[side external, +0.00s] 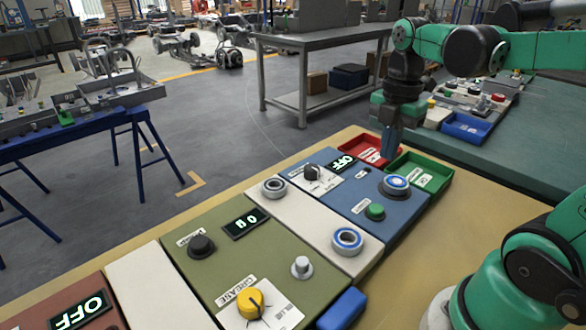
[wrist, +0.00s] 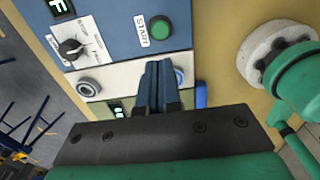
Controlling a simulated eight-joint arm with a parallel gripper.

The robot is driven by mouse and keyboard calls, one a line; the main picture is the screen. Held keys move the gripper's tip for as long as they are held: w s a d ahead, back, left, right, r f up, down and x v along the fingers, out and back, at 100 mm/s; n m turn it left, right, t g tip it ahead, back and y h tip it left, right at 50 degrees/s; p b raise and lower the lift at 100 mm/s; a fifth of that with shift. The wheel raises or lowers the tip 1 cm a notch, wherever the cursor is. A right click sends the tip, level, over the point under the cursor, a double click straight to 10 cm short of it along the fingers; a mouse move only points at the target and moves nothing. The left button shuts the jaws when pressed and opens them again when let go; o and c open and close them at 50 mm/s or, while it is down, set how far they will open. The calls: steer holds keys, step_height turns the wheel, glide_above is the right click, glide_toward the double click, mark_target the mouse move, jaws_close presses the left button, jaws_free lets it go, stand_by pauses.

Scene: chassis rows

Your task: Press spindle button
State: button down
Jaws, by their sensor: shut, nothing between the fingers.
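A blue panel (side external: 340,196) carries a green round button (side external: 375,211) beside a small white label. In the wrist view this button (wrist: 160,28) sits beside a label reading START; I cannot read the word spindle on any label. The panel also has a black selector knob (side external: 313,173) and a display (side external: 342,164) reading OFF. My gripper (side external: 388,150) is shut and empty, pointing down above the far side of the panel, apart from the button. In the wrist view its closed blue fingers (wrist: 158,88) show below the button and hide part of the cream strip.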

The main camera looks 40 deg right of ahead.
mark_target(375, 207)
step_height(375, 207, down, 11)
steer(key=shift+r, duration=0.1)
stand_by(0.4)
steer(key=shift+f, duration=1.05)
steer(key=shift+r, duration=0.15)
step_height(375, 207, up, 14)
stand_by(0.5)
steer(key=w+a+f+m+t, duration=0.1)
steer(key=a+m+t, duration=0.2)
steer(key=m, duration=0.6)
steer(key=w+a+f+m+t, duration=0.1)
steer(key=a+m+t, duration=0.3)
steer(key=m, duration=0.5)
steer(key=a+f, duration=0.1)
steer(key=a, duration=0.1)
steer(key=shift+w+a+f, duration=0.3)
